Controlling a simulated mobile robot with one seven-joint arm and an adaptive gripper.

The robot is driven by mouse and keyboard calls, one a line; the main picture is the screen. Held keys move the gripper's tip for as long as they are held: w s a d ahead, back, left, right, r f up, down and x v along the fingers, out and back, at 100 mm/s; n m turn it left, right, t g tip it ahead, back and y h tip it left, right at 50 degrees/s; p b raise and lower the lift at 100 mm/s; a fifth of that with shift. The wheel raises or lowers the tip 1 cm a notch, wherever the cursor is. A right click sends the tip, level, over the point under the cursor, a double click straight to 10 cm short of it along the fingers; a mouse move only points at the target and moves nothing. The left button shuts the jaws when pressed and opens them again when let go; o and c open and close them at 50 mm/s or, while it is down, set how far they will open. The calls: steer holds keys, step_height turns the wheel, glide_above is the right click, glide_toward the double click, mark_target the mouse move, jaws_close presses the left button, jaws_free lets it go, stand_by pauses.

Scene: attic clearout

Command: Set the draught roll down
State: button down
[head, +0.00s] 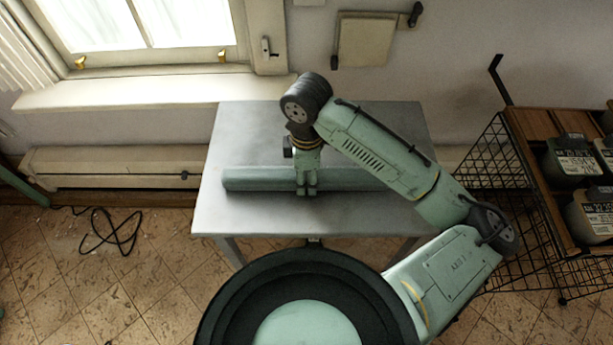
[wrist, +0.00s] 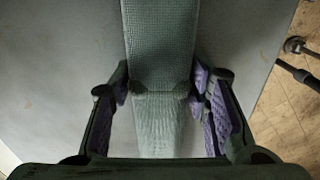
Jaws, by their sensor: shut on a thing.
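The draught roll (head: 258,179) is a long, grey-green fabric tube lying left to right across the metal table (head: 235,130). My gripper (head: 306,190) points down and is shut around the middle of the roll. In the wrist view the roll (wrist: 160,45) runs from the top of the picture down between the purple-padded fingers of my gripper (wrist: 163,100). The roll looks level and at or very near the tabletop; I cannot tell whether it touches. Its right part is partly hidden behind my arm.
A window sill (head: 150,92) is at the back left, above a low radiator (head: 110,172). A wire-sided rack (head: 540,150) with several labelled containers stands at the right. A black cable (head: 112,232) lies on the tiled floor. The tabletop around the roll is clear.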

steer(key=shift+r, duration=0.1)
stand_by(0.3)
steer(key=shift+r+p, duration=2.3)
steer(key=shift+r, duration=0.4)
steer(key=shift+f, duration=0.1)
